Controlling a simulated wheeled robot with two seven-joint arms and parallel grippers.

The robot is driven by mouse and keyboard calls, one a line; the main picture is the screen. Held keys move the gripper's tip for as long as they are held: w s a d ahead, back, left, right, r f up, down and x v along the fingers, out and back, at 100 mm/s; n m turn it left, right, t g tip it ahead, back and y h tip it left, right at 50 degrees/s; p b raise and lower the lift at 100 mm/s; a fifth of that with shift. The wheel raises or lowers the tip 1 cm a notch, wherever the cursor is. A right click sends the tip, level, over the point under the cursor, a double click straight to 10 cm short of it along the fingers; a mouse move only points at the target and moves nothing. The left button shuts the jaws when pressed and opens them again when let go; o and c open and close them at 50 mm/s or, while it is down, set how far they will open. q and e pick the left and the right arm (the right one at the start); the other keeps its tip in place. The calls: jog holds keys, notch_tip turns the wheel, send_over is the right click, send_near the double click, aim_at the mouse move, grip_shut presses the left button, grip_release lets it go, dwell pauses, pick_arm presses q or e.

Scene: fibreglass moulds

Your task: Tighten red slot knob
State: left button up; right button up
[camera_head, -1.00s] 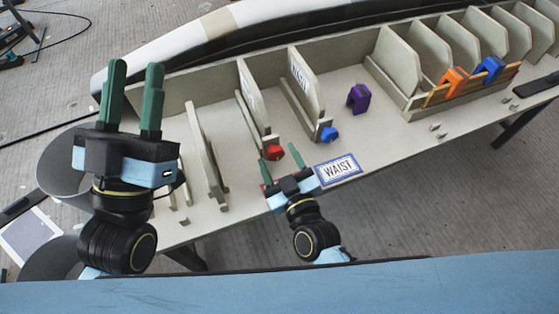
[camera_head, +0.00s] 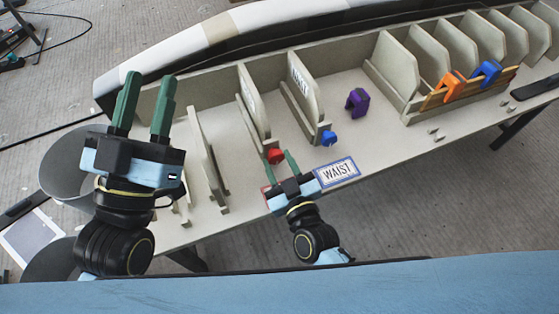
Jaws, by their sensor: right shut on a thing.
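The red slot knob (camera_head: 275,155) sits at the front lower end of an upright mould panel on the bench. My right gripper (camera_head: 279,160) reaches up to it from the front, with its green fingers on either side of the knob, shut on it. A blue knob (camera_head: 329,138) sits at the end of the panel to the right, apart from the gripper. My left gripper (camera_head: 146,99) is raised at the left of the bench, open and empty, its fingers pointing up. The exact contact at the red knob is small in view.
A WAIST sign (camera_head: 337,172) lies right of my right gripper. A purple clamp (camera_head: 357,102) stands on the bench. An orange clamp (camera_head: 445,91) and a blue clamp (camera_head: 487,73) hang on a wooden rack at the right. Upright panels divide the bench.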

jog(key=shift+r+m, duration=0.15)
jog(key=shift+m, duration=0.25)
jog(key=m+p, duration=0.2)
jog(key=m, duration=0.2)
jog(key=shift+d+p, duration=0.1)
jog(key=shift+p, duration=0.3)
pick_arm(q)
notch_tip(320, 180, down, 12)
jog(key=w+a+g+y, duration=0.1)
jog(key=a+g+y, duration=0.1)
jog(key=g, duration=0.6)
jog(key=shift+y, duration=0.5)
pick_arm(e)
jog(key=shift+m, duration=0.5)
pick_arm(q)
jog(key=shift+d, duration=0.1)
pick_arm(e)
jog(key=o, duration=1)
